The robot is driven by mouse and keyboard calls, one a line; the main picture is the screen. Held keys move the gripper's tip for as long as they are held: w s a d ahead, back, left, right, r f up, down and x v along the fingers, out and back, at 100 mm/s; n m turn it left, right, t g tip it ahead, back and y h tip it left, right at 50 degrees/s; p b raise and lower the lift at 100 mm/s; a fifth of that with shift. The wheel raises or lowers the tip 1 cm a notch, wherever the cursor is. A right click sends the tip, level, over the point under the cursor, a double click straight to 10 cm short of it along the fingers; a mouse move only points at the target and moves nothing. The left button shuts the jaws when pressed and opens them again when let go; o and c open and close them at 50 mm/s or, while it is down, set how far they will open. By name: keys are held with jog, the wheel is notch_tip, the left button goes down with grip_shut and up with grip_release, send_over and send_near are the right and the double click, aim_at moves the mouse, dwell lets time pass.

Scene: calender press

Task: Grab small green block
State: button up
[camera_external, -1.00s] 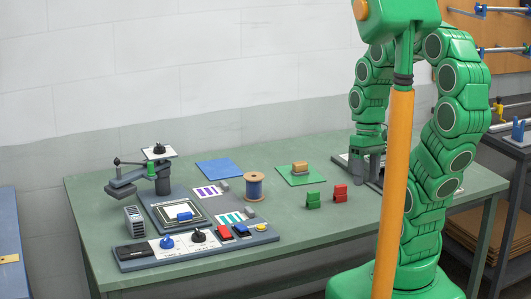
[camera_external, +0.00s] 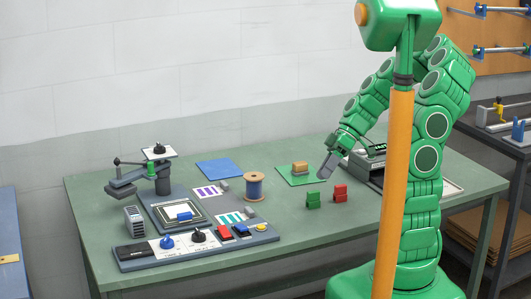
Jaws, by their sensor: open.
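A small green block (camera_external: 313,200) stands on the green table, just left of a red block (camera_external: 340,192). My gripper (camera_external: 322,174) is open and hangs above the table, a little above and to the right of the green block in the picture. It is apart from the green block and appears empty. Its far finger is hard to make out at this size.
A tan block (camera_external: 300,167) sits on a green mat (camera_external: 288,181) behind the green block. A spool (camera_external: 254,186) stands to the left, with a blue mat (camera_external: 219,169) behind it. A press and control panel (camera_external: 210,251) fill the table's left. A grey device (camera_external: 365,170) stands right. Table space in front of the blocks is clear.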

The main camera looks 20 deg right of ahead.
aim_at(318, 191)
jog(key=w+d+f+n+t+y, duration=0.1)
jog(key=w+d+f, duration=0.2)
jog(key=w+d+f+n+t+y, duration=0.1)
jog(key=w+d+f, duration=0.1)
jog(key=w, duration=0.1)
jog(key=w+d+f+n+t+y, duration=0.1)
jog(key=w+d+f+t+y, duration=0.1)
jog(key=w+d+f, duration=0.1)
jog(key=shift+w+d+f, duration=0.3)
jog(key=shift+w+f, duration=0.05)
jog(key=shift+w, duration=0.05)
jog(key=shift+w+d+f, duration=0.15)
jog(key=shift+d+f, duration=0.15)
jog(key=shift+f, duration=0.05)
jog(key=shift+x, duration=3.9)
jog(key=shift+w, duration=0.1)
jog(key=shift+c, duration=0.3)
grip_shut()
